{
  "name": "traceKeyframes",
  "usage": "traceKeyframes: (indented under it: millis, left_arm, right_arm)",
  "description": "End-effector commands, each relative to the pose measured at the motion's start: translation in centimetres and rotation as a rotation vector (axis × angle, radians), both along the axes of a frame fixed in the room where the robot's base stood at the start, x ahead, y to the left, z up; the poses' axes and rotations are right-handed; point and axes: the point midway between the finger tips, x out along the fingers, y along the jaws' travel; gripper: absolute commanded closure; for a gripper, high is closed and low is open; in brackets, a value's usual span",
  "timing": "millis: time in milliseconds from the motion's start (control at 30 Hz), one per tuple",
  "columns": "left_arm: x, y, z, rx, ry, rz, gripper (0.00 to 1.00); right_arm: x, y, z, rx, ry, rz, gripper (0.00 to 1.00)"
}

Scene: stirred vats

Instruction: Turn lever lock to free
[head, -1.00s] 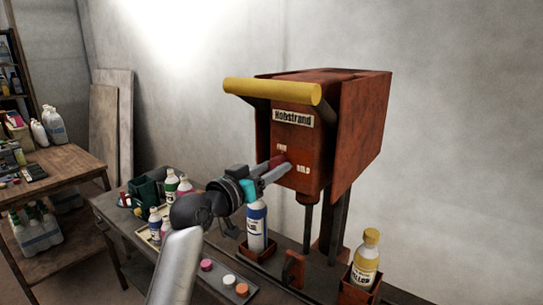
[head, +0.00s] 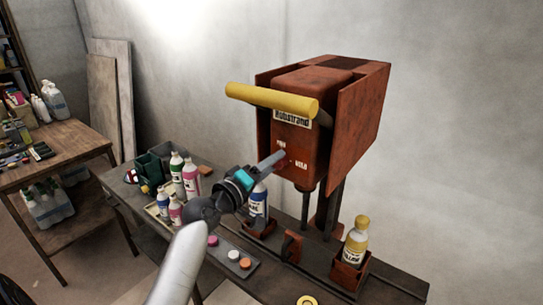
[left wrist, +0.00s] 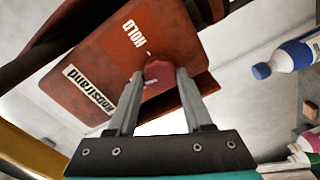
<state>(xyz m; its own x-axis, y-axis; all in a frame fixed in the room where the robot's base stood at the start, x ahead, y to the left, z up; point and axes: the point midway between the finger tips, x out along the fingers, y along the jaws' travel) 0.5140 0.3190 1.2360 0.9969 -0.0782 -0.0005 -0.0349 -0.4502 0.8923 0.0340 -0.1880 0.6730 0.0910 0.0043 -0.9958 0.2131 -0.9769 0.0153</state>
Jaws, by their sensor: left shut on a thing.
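The lever lock is a red knob (left wrist: 159,76) on the front of the rust-red Hobstrand machine (head: 338,125). The words FREE (head: 281,146) and HOLD (head: 301,163) are printed beside it. My left gripper (head: 280,157) reaches in from the left and hides most of the knob in the head view. In the left wrist view, its two fingers (left wrist: 160,82) are shut on the knob's sides. I cannot tell exactly where the knob points. My right gripper is not in view.
A yellow bar (head: 272,99) crosses the machine front just above my gripper. Several bottles and a tray of coloured caps (head: 232,257) are on the bench.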

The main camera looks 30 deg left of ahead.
Motion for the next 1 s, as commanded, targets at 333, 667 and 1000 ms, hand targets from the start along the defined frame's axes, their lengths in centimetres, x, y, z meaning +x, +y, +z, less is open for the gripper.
traceKeyframes:
  millis: [333, 667, 1000]
  left_arm:
    - [0.0, 0.0, 0.1, -0.176, 0.013, 0.001, 1.0]
    - [0.0, 0.0, 0.0, -0.223, 0.015, 0.0, 1.0]
    - [0.0, 0.0, 0.0, -0.225, 0.015, 0.0, 0.47]
  right_arm:
    - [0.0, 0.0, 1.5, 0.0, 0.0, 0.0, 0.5]
    - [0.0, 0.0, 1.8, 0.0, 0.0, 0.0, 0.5]
    - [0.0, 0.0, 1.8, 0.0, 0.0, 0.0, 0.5]
